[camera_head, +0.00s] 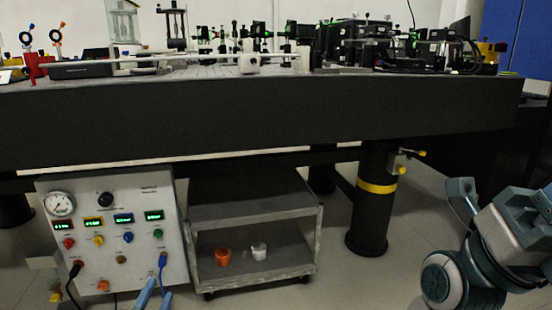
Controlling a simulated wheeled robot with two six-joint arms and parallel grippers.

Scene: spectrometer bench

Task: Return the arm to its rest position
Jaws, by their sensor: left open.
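My left gripper (155,297) shows only as two light-blue fingertips at the bottom edge, in front of the lower part of the control panel (75,240). The fingertips are apart, with nothing seen between them. The rest of my left arm is out of the picture. My right arm (500,245) shows as grey and teal links at the lower right. No fingers of my right gripper can be made out.
The panel carries a gauge (59,204), small displays, knobs and cables. Next to it a grey cart (255,212) holds an orange object (223,256) and a whitish object (259,251). The dark optical table (260,115) spans the back. A black leg (370,215) stands near my right arm.

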